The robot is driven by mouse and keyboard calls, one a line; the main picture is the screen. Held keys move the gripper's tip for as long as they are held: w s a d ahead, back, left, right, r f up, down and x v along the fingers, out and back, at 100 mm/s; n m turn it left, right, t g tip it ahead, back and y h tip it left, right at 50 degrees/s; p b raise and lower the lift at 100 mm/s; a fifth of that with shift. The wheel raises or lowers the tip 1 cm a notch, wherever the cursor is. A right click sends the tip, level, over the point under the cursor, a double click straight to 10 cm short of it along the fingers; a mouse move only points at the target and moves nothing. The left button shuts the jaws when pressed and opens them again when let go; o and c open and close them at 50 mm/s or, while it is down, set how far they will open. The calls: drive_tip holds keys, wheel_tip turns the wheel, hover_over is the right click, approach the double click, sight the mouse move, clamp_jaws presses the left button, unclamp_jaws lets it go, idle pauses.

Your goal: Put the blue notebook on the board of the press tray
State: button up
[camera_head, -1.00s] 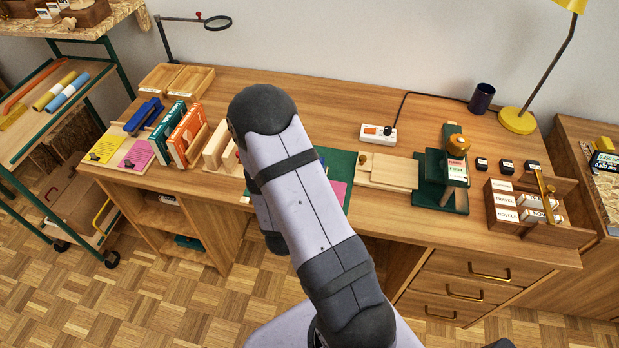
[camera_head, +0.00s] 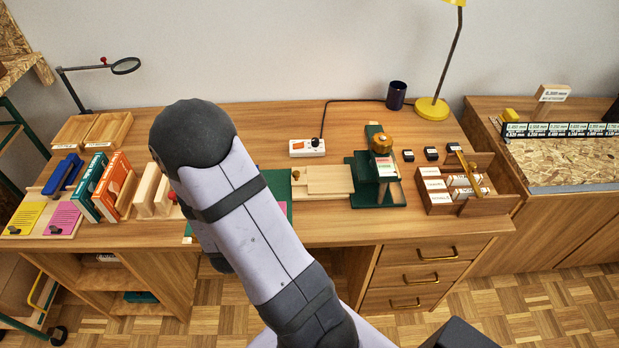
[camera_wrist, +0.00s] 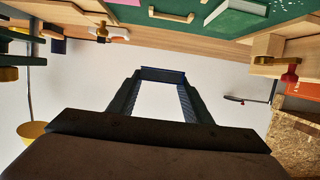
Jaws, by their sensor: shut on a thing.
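The press tray is a pale wooden board (camera_head: 330,180) beside a green press (camera_head: 376,184) with a gold knob, right of centre on the desk in the head view. My gripper (camera_wrist: 162,78) shows in the wrist view with its two dark fingers at either side of a bright pale area. A dark blue edge (camera_wrist: 163,71) spans the fingertips; it appears to be the blue notebook, held, seen mostly edge-on. In the head view my arm hides the gripper and the notebook.
A teal book (camera_head: 90,187) and an orange book (camera_head: 115,186) stand at the left near a blue tool (camera_head: 64,174). A green mat (camera_head: 279,186) lies partly behind my arm. A white power strip (camera_head: 307,148) and a wooden box (camera_head: 468,190) flank the press area.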

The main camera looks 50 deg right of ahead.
drive_tip(key=s+d+r+p, duration=0.1)
drive_tip(key=s+d, duration=0.2)
drive_tip(key=d, duration=0.8)
drive_tip(key=r+p, duration=0.1)
hover_over(330, 185)
drive_tip(key=shift+f, duration=4.85)
drive_tip(key=shift+a+f, duration=0.1)
drive_tip(key=shift+f, duration=0.05)
drive_tip(key=o, duration=1.1)
drive_tip(key=shift+c, duration=0.2)
